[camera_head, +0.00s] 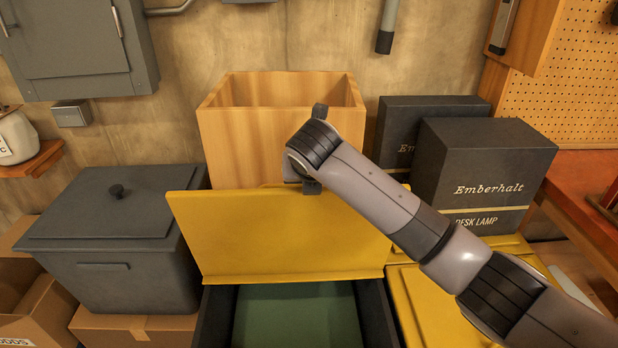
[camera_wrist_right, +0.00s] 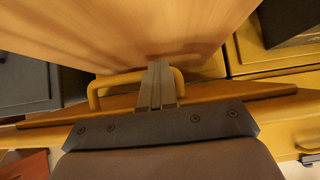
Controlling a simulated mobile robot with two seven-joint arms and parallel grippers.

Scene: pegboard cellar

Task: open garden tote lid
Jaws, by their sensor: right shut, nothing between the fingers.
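The garden tote's yellow lid (camera_head: 270,235) stands raised and tilted back in the head view. Below it the dark tote (camera_head: 375,315) is open, with a green surface inside. In the right wrist view, a yellow loop handle (camera_wrist_right: 112,82) stands out from the lid (camera_wrist_right: 60,116). My right gripper (camera_wrist_right: 161,86) is shut and empty; its fingers overlap the handle loop in that view, and I cannot tell whether they touch it. In the head view my right arm reaches over the lid's top edge and its fingertips are hidden. My left gripper is not in view.
A wooden box (camera_head: 250,130) stands close behind the lid. A grey lidded bin (camera_head: 110,235) is at left, above a cardboard box (camera_head: 140,328). Black desk lamp boxes (camera_head: 475,185) stand on yellow lids (camera_head: 435,310) at right. A red-topped bench (camera_head: 580,195) is farther right.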

